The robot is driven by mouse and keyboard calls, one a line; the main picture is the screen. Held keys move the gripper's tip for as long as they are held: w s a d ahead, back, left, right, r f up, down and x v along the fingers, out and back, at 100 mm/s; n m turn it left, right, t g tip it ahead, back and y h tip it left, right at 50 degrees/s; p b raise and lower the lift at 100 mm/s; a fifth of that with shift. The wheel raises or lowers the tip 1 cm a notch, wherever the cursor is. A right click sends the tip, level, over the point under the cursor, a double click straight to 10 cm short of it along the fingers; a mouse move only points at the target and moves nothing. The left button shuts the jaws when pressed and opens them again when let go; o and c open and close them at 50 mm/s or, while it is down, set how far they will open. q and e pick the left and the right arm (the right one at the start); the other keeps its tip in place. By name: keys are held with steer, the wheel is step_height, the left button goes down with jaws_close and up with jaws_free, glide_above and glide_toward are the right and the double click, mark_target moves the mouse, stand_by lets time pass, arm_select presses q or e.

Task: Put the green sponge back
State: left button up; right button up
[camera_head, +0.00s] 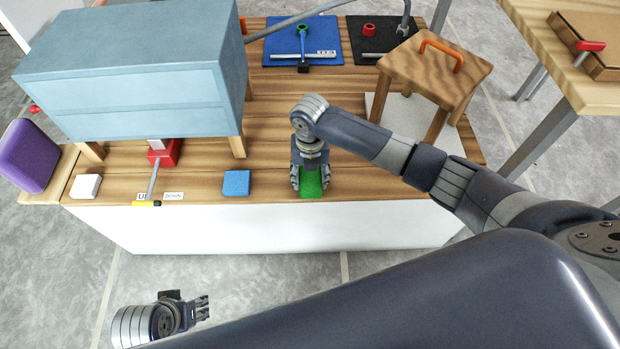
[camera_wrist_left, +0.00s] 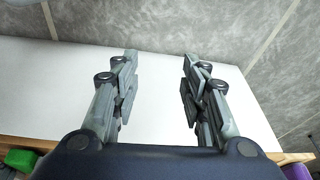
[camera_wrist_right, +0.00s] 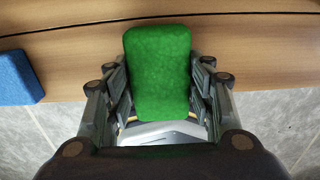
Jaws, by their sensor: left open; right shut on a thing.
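The green sponge (camera_head: 312,187) is at the front edge of the wooden counter in the head view. My right gripper (camera_head: 310,178) is shut on it from above. In the right wrist view the sponge (camera_wrist_right: 158,72) sits between the two fingers (camera_wrist_right: 160,105). I cannot tell whether it touches the counter top. My left gripper (camera_head: 202,308) is low in front of the counter, away from the sponge. In the left wrist view it is open and empty (camera_wrist_left: 157,85), facing the white front panel.
A blue sponge (camera_head: 236,183) lies left of the green one, and a white block (camera_head: 86,186) lies further left. A blue-grey cabinet (camera_head: 135,75), a red-based lever (camera_head: 163,153), a purple object (camera_head: 29,156) and a wooden stool (camera_head: 436,72) stand around. Bare counter separates the two sponges.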

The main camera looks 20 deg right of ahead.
mark_target(310, 176)
arm_select(q)
steer(key=shift+r, duration=0.5)
arm_select(e)
steer(key=shift+f, duration=0.35)
steer(key=shift+f, duration=0.2)
steer(key=o, duration=0.9)
steer(key=shift+o, duration=0.2)
steer(key=shift+r, duration=0.45)
step_height(310, 176, up, 10)
steer(key=p, duration=0.2)
steer(key=shift+p, duration=0.4)
arm_select(q)
step_height(310, 176, down, 11)
steer(key=shift+s+r+g, duration=0.2)
steer(key=shift+s+g, duration=0.1)
steer(key=shift+s, duration=0.1)
arm_select(e)
steer(key=shift+r, duration=0.75)
